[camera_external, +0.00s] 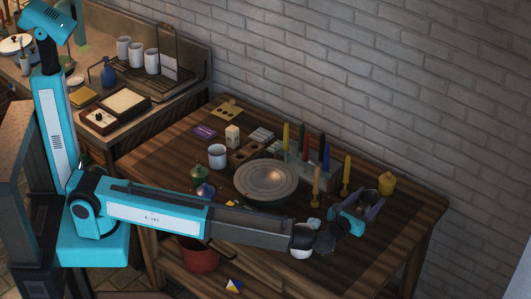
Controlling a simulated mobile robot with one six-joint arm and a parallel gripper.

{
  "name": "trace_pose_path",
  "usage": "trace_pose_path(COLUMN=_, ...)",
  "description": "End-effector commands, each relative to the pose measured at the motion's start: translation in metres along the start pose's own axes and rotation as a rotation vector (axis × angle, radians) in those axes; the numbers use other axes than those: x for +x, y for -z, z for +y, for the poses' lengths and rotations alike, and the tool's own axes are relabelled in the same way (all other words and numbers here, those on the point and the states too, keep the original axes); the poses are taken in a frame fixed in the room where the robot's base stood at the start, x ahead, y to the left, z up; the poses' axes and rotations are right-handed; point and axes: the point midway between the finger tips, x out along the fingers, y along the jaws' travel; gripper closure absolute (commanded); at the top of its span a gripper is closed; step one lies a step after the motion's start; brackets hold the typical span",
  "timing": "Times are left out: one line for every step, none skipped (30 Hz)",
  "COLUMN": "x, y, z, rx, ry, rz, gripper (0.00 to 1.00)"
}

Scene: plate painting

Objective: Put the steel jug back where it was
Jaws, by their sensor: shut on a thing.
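The steel jug (368,197) appears as a small dark metallic shape between the two purple fingers of my gripper (364,205). My gripper is shut on it, near the right end of the wooden table. The fingers and the turquoise wrist hide much of the jug. I cannot tell whether it touches the table top or is held just above it.
A grey plate (266,178) is mid-table.

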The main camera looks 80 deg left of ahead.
Motion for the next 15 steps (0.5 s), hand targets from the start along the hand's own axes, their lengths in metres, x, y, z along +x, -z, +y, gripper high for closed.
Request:
trace_pose_path(x=0.000, y=0.006, z=0.000, rx=0.003, ry=0.000, rz=0.000, gripper=0.92)
trace_pose_path(x=0.000, y=0.009, z=0.000, rx=0.002, ry=0.000, rz=-0.001, gripper=0.92)
trace_pose_path(x=0.000, y=0.013, z=0.000, rx=0.002, ry=0.000, rz=-0.001, gripper=0.92)
trace_pose_path(x=0.000, y=0.016, z=0.000, rx=0.002, ry=0.000, rz=-0.001, gripper=0.92)
trace_pose_path(x=0.000, y=0.018, z=0.000, rx=0.002, ry=0.000, rz=-0.002, gripper=0.92)
trace_pose_path(x=0.000, y=0.021, z=0.000, rx=0.002, ry=0.000, rz=-0.002, gripper=0.92)
trace_pose_path(x=0.000, y=0.022, z=0.000, rx=0.001, ry=0.000, rz=-0.002, gripper=0.92)
trace_pose_path(x=0.000, y=0.023, z=0.000, rx=0.001, ry=0.000, rz=-0.002, gripper=0.92)
trace_pose_path(x=0.000, y=0.024, z=0.000, rx=0.000, ry=0.000, rz=-0.002, gripper=0.92)
trace_pose_path(x=0.000, y=0.024, z=0.000, rx=0.000, ry=0.000, rz=-0.002, gripper=0.92)
trace_pose_path(x=0.000, y=0.024, z=0.000, rx=0.000, ry=0.000, rz=-0.002, gripper=0.92)
trace_pose_path(x=0.000, y=0.024, z=0.000, rx=0.000, ry=0.000, rz=-0.002, gripper=0.92)
trace_pose_path(x=0.000, y=0.024, z=0.000, rx=0.000, ry=0.000, rz=-0.002, gripper=0.92)
trace_pose_path(x=0.000, y=0.024, z=0.000, rx=0.000, ry=0.000, rz=-0.002, gripper=0.92)
trace_pose_path(x=0.000, y=0.024, z=0.000, rx=0.000, ry=0.000, rz=-0.002, gripper=0.92)
